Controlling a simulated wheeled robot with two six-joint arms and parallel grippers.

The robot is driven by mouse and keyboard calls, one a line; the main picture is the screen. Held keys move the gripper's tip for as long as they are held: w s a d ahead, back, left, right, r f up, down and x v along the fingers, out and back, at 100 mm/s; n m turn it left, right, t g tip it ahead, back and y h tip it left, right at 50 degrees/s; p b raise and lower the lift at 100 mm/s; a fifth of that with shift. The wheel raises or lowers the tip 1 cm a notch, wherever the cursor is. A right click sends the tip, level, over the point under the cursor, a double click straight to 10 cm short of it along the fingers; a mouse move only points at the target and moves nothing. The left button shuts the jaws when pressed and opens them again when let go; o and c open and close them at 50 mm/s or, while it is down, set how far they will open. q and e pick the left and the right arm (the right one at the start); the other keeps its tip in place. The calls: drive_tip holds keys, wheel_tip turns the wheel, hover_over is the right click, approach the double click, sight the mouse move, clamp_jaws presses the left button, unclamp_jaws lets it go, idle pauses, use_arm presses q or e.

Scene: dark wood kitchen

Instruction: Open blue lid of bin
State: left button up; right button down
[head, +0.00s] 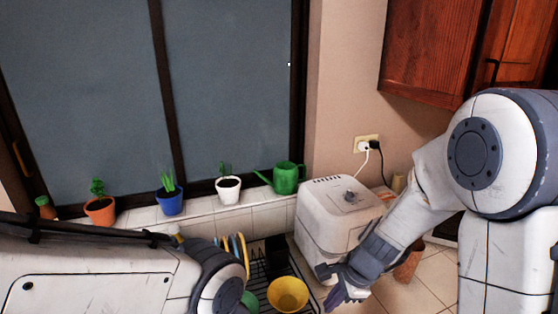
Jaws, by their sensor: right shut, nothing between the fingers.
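No bin with a blue lid shows in the head view. My right gripper (336,298) is shut and empty, low in front of a white boxy appliance (322,235) on the counter, to the right of a yellow bowl (287,294). I cannot tell whether it touches the appliance. My left arm crosses the lower left of the view, and its gripper is not visible.
A dark dish rack (262,285) holds the bowl and several plates (235,243). Potted plants, one in a blue pot (170,202), and a green watering can (287,177) line the window sill. A wooden cabinet (430,50) hangs above my right arm.

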drive_tip(key=s+a+n+g+b, duration=0.1)
drive_tip(key=s+a+n+b, duration=0.2)
drive_tip(key=s+n, duration=0.3)
drive_tip(key=s+a+f+n+g+b, duration=0.1)
drive_tip(key=s+a+n+b, duration=0.2)
drive_tip(key=n, duration=0.7)
drive_tip(key=s+a, duration=0.2)
drive_tip(key=s, duration=0.2)
drive_tip(key=shift+s+a+h, duration=0.15)
drive_tip(key=shift+a+h, duration=0.25)
drive_tip(key=c, duration=1.4)
unclamp_jaws()
drive_tip(key=s+n, duration=0.2)
drive_tip(key=s+n+h+b, duration=0.1)
drive_tip(key=n, duration=0.1)
drive_tip(key=s+d+n+b, duration=0.1)
drive_tip(key=s+n, duration=0.1)
drive_tip(key=n, duration=0.1)
drive_tip(key=shift+s+f, duration=0.25)
drive_tip(key=shift+s, duration=0.05)
drive_tip(key=o, duration=0.5)
drive_tip(key=shift+s+d+n+h, duration=0.1)
drive_tip(key=shift+s+n+h, duration=0.05)
drive_tip(key=shift+n+h, duration=0.2)
use_arm(q)
wheel_tip(320, 180, down, 10)
drive_tip(key=shift+f, duration=0.2)
use_arm(e)
drive_tip(key=shift+r, duration=0.1)
